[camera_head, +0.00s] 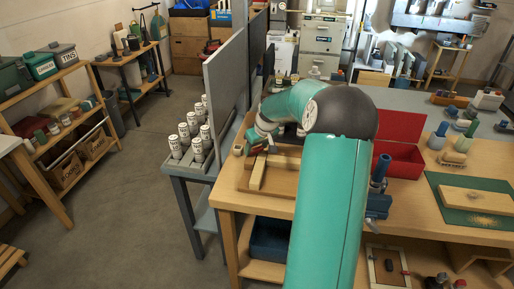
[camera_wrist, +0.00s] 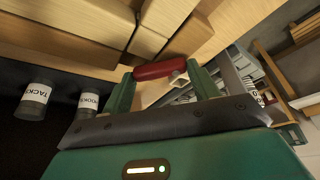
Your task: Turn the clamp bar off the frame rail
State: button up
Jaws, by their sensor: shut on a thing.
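My gripper (camera_wrist: 163,84) is at the wooden frame on the workbench. In the wrist view its two green fingers are closed on the ends of a short red bar (camera_wrist: 155,70), which I take to be the clamp bar. A small pale block (camera_wrist: 179,78) touches the bar's right end. Wooden rails (camera_wrist: 165,14) lie just beyond it. In the head view my gripper (camera_head: 259,141) is small, at the far left end of the bench, above the frame rail (camera_head: 257,172). My arm hides part of the frame, and the bar is hard to make out there.
A grey rack with several white cans (camera_head: 190,128) and an upright grey panel (camera_head: 226,85) stand left of the bench. An open red box (camera_head: 400,128) and a green mat (camera_head: 449,213) lie on the bench (camera_head: 420,222) to the right.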

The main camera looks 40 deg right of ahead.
jog(key=n+y, duration=0.1)
jog(key=n, duration=0.3)
jog(key=shift+w+d+n+y, duration=0.15)
jog(key=shift+w+n+y, duration=0.15)
jog(key=shift+w+y, duration=0.1)
jog(key=n, duration=0.2)
jog(key=n+g+y, duration=0.1)
jog(key=n, duration=0.1)
jog(key=shift+w+y, duration=0.3)
jog(key=shift+w, duration=0.05)
jog(key=shift+n, duration=0.3)
jog(key=o, duration=1)
jog(key=v, duration=1.3)
jog(key=shift+r, duration=0.35)
